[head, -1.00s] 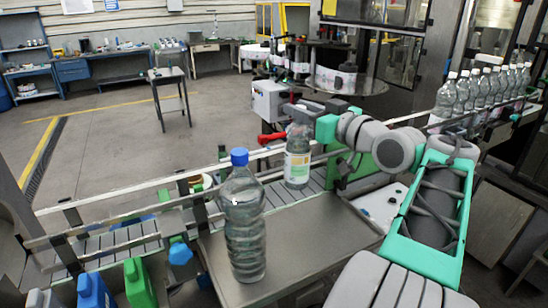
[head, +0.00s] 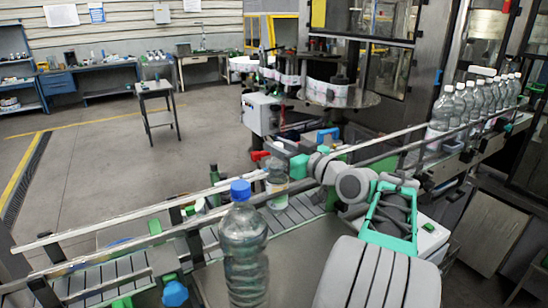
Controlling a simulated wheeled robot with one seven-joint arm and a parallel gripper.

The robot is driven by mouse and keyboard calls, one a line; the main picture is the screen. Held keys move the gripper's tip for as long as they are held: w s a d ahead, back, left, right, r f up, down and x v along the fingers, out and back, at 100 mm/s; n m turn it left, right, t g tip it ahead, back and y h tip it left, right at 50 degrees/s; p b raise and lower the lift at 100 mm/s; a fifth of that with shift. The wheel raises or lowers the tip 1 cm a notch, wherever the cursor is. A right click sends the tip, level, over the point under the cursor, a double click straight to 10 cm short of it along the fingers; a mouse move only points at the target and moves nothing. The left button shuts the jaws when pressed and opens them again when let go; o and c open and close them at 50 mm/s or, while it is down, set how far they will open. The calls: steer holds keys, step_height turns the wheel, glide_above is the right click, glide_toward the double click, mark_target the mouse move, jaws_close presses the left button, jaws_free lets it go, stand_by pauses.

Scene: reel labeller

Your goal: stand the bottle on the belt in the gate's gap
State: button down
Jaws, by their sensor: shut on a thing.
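A clear bottle with a pale green and white label (head: 277,190) is upright at the belt (head: 303,212), just left of a green post. My gripper (head: 280,167) reaches in from the right and is shut on this bottle near its top. The jaws and the bottle's neck are small and partly hidden, and I cannot tell whether its base touches the belt. The gate and its gap cannot be made out clearly among the rails (head: 150,240) and posts around the bottle.
A large blue-capped bottle (head: 243,245) stands in front of the belt on the metal table. Several clear bottles (head: 450,112) stand in a row at the right. A small stool (head: 157,105) stands on the open floor behind.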

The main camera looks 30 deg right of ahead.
mark_target(277, 179)
steer(key=f, duration=0.1)
steer(key=f+b, duration=0.1)
steer(key=shift+w+d+f, duration=0.3)
steer(key=shift+w, duration=0.1)
steer(key=shift+s+a+f, duration=0.15)
steer(key=shift+s+f, duration=0.15)
steer(key=shift+f, duration=0.1)
steer(key=shift+w+a, duration=0.1)
steer(key=shift+w, duration=0.15)
steer(key=shift+s+f+b, duration=0.1)
steer(key=shift+f+b, duration=0.15)
steer(key=shift+b, duration=0.15)
steer(key=c, duration=1.1)
jaws_free()
